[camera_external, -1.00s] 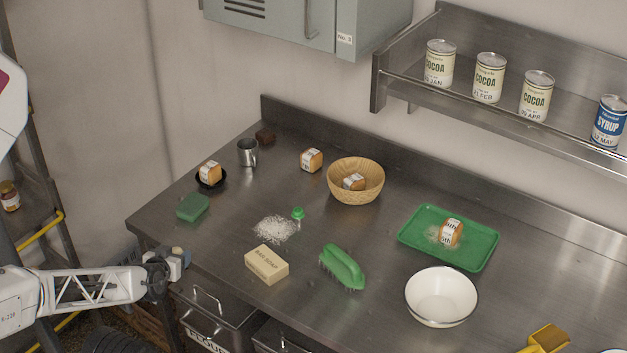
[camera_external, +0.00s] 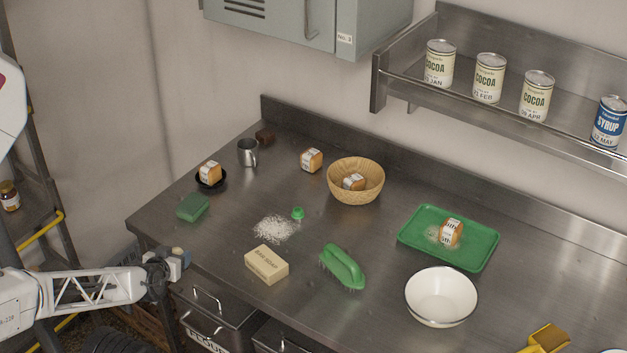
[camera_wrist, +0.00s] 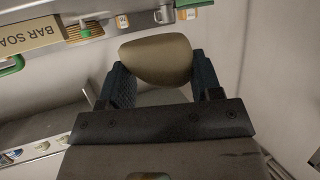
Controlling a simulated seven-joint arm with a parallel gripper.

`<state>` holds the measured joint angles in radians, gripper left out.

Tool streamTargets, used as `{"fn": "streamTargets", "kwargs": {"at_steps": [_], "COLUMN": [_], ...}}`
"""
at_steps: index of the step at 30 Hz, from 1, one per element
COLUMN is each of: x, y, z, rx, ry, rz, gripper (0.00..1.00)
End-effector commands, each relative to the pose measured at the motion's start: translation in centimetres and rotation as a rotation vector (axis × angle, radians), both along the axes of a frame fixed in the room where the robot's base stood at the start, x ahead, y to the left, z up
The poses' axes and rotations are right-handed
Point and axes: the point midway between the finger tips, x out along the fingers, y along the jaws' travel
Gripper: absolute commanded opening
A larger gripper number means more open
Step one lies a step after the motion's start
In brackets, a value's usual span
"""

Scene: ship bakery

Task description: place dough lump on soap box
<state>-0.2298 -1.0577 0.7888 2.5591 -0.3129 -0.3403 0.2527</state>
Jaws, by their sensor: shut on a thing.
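The soap box (camera_external: 266,264), a tan carton, lies flat near the front edge of the steel counter. Its "BAR SOAP" lettering shows in the wrist view (camera_wrist: 30,35), at the upper left. My gripper (camera_external: 172,262) is left of the counter's front edge, apart from the box and left of it in the external view. In the wrist view my gripper (camera_wrist: 161,76) is shut on a smooth tan dough lump (camera_wrist: 157,57), with one blue finger on each side. The lump shows only as a small pale patch in the external view (camera_external: 185,257).
A green brush (camera_external: 343,267) lies just right of the box, and spilled white grains (camera_external: 274,229) lie behind it. A green sponge (camera_external: 193,207) is near the counter's left edge. A white bowl (camera_external: 441,296) and green tray (camera_external: 482,249) stand farther right. Metal drawers (camera_external: 215,318) are below the counter.

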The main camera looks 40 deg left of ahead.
Motion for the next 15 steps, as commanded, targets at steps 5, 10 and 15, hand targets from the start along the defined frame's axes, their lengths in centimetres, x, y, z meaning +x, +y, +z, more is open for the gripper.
{"fn": "streamTargets", "kwargs": {"at_steps": [5,10,15], "x": [0.6,1.8,3.4], "y": [-0.4,-1.2,-2.3], "z": [0.4,1.1,2.1], "rx": [-0.001,-0.002,-0.005], "ry": [-0.002,-0.007,-0.013], "rz": [-0.011,-0.029,-0.054], "gripper": [0.35,0.35,0.35]}}
